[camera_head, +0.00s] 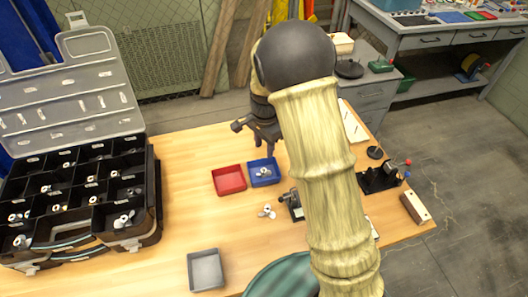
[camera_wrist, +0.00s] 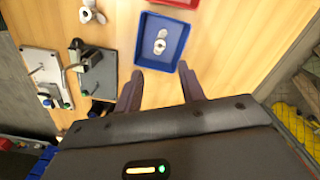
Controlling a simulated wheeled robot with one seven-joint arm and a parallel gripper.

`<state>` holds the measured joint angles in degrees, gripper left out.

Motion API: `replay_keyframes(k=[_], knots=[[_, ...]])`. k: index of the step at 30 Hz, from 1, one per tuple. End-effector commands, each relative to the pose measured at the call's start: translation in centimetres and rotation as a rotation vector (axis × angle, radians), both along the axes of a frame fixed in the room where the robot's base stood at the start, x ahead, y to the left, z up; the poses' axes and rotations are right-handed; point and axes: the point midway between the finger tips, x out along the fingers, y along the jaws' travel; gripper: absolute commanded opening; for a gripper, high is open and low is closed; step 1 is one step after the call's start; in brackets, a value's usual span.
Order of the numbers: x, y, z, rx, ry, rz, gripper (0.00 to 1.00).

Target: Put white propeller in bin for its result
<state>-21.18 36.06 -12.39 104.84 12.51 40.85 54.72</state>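A white propeller (camera_head: 264,172) lies inside the blue bin (camera_head: 250,182). In the wrist view the propeller (camera_wrist: 160,42) sits near the middle of the blue bin (camera_wrist: 182,40). A second white propeller (camera_head: 267,212) lies on the bare table in front of the bins, also at the top left of the wrist view (camera_wrist: 92,12). The red bin (camera_head: 229,191) stands to the left of the blue one and looks empty. My gripper (camera_head: 264,148) is open and empty, just behind and above the blue bin; its fingers (camera_wrist: 160,70) are apart from the propeller.
A black compartment case (camera_head: 152,205) with several propellers stands open at the left. A grey tray (camera_head: 206,270) is at the front. A fixture (camera_head: 380,178) with a red-knobbed lever and a small device (camera_head: 292,205) stand at the right. The table between case and bins is clear.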

Motion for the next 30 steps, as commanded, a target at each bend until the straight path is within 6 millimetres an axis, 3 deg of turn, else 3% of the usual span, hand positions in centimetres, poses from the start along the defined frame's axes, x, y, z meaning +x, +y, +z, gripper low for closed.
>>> replay_keyframes(k=[20,26,30], knots=[[-0.7,-0.7,0.7,0.005,-0.01,0.033,0.39],[-4.5,-4.2,3.6,0.012,-0.07,0.236,0.39],[-8.9,-7.0,5.6,-0.005,-0.13,0.452,0.39]])
